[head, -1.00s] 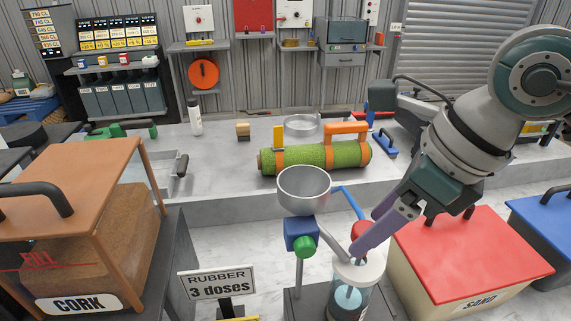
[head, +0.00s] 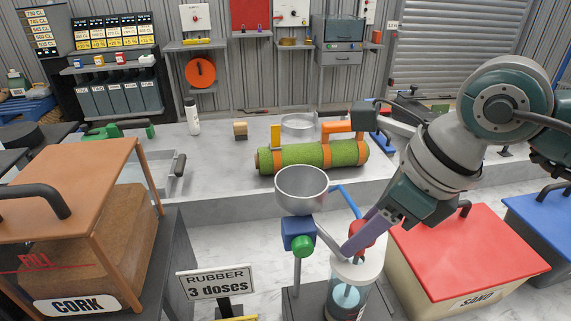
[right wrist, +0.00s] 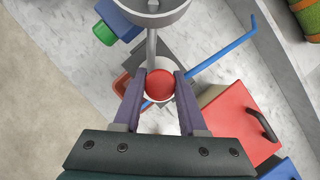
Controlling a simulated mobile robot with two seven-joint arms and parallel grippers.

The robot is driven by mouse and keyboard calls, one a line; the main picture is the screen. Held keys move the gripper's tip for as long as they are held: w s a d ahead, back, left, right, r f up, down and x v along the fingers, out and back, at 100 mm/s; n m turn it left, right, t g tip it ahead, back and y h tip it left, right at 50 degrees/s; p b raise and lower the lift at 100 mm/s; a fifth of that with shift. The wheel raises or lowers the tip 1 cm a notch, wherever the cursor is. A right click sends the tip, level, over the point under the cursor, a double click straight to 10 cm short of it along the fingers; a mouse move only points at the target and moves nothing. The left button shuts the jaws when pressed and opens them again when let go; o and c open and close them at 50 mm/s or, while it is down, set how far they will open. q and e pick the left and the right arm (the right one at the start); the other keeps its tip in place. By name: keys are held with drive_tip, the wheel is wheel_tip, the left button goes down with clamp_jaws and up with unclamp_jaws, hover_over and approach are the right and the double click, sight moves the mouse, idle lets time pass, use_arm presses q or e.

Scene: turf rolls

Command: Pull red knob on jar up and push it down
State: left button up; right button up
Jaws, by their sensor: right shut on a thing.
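The jar (head: 349,297) is a clear cylinder with a white lid and blue contents, at the lower middle of the head view. Its red knob (head: 366,231) sits above the lid, partly hidden by a purple finger. My right gripper (head: 351,248) reaches down to it from the right. In the right wrist view the round red knob (right wrist: 160,85) lies between the two purple fingertips (right wrist: 160,78), which are shut on it from both sides. My left gripper is not in view.
A metal bowl (head: 301,188) on a stand, with a blue block and green knob (head: 303,245), is close left of the jar. A red-lidded sand box (head: 470,250) is right. A turf roll (head: 300,157) lies behind. The cork box (head: 80,220) is at left.

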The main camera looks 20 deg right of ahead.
clamp_jaws()
idle(0.8)
